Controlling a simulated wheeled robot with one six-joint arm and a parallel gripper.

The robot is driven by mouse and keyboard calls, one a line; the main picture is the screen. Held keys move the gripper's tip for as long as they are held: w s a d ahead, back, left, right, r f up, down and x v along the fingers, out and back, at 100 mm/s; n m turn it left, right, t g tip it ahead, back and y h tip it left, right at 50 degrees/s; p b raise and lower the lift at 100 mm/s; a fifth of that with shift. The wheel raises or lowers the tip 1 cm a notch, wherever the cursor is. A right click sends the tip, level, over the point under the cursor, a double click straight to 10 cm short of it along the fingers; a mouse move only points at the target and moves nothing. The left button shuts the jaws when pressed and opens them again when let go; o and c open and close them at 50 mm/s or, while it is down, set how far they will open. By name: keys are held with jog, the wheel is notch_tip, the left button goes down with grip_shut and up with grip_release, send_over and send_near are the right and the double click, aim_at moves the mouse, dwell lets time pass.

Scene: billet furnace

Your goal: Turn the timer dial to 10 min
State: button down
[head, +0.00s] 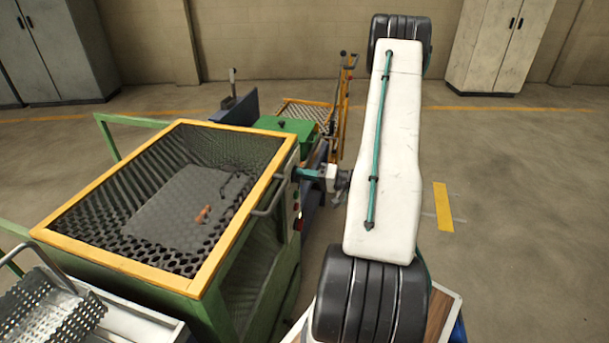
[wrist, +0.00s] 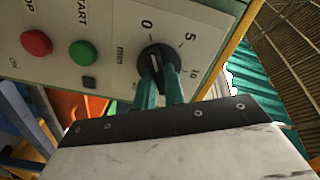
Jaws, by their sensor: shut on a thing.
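The timer dial (wrist: 157,60) is a round black knob on a light control panel (wrist: 108,22) in the wrist view. Its scale shows 0 above, 5 to the upper right and 10 to the right, with "min" to the left. A pale mark on the knob seems to point up near 0; its lower part is hidden by my fingers. My gripper (wrist: 159,82) has its two teal fingers on either side of the knob, shut on it. In the head view my gripper (head: 303,172) reaches left to the panel's side; the dial itself cannot be made out there.
A red button (wrist: 36,43) and a green START button (wrist: 83,53) sit left of the dial. A green bin with a yellow rim (head: 240,215) and mesh walls stands left of my arm. Open floor (head: 520,200) lies to the right.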

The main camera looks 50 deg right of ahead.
jog(key=m, duration=2.3)
jog(key=shift+s+a+f, duration=0.1)
jog(key=shift+a+f, duration=0.1)
jog(key=shift+f, duration=0.2)
jog(key=shift+m, duration=0.3)
jog(key=c, duration=1.5)
grip_release()
jog(key=v, duration=0.8)
